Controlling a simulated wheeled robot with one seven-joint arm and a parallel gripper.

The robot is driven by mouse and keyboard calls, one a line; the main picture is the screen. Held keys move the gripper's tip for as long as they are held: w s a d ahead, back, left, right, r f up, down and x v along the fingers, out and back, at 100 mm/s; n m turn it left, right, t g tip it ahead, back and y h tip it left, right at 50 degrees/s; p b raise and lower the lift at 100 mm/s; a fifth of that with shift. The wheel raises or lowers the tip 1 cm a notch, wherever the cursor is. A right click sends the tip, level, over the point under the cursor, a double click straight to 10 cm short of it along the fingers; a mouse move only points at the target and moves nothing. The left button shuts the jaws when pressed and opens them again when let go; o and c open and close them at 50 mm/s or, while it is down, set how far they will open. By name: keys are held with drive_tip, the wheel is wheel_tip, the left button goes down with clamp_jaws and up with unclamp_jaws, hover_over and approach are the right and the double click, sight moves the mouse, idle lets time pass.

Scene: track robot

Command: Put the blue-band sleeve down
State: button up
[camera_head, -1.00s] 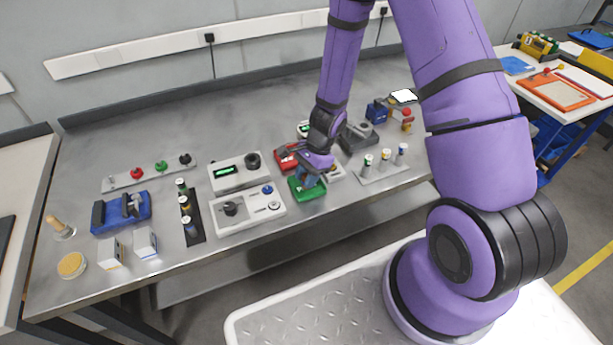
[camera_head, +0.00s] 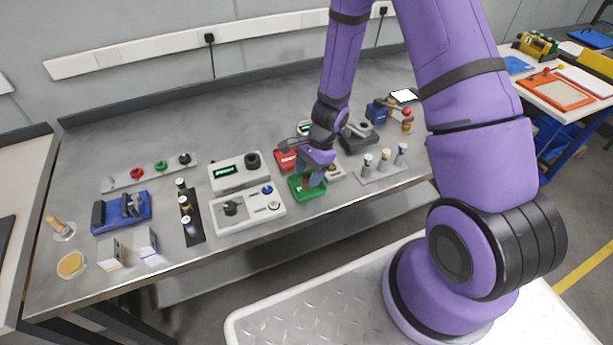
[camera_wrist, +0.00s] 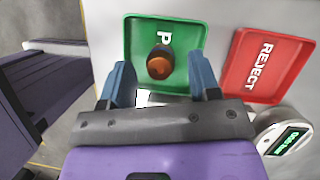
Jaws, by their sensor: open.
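A small copper-brown sleeve (camera_wrist: 160,66) with a dark opening stands in the green tray (camera_wrist: 191,31), partly covering the tray's lettering. No blue band on it can be made out. My gripper (camera_wrist: 162,78) is open, with one blue finger on each side of the sleeve's near side in the wrist view and visible gaps between. In the head view my gripper (camera_head: 311,181) is over the green tray (camera_head: 305,195) and hides most of its inside.
The red REJECT tray (camera_wrist: 268,64) is right of the green one in the wrist view, with a round display device (camera_wrist: 284,137) nearby. In the head view, a grey control box (camera_head: 247,211) is to the left and a rack of small posts (camera_head: 383,172) to the right.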

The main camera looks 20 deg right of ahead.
drive_tip(key=s+d+r+n+t, duration=0.1)
drive_tip(key=s+r+n, duration=0.15)
drive_tip(key=r, duration=0.75)
drive_tip(key=s+d+r+n+t+h, duration=0.1)
drive_tip(key=r+n, duration=0.2)
drive_tip(key=r, duration=0.8)
drive_tip(key=s+d+r+n+t, duration=0.1)
drive_tip(key=s+r+n, duration=0.1)
drive_tip(key=r, duration=0.8)
drive_tip(key=s+d+r+n+t+h, duration=0.3)
drive_tip(key=s+r+n, duration=0.4)
drive_tip(key=s+r, duration=0.5)
drive_tip(key=s, duration=0.3)
drive_tip(key=shift+s+d+r, duration=0.2)
drive_tip(key=shift+s+r, duration=0.05)
drive_tip(key=shift+s, duration=0.15)
drive_tip(key=shift+n, duration=0.25)
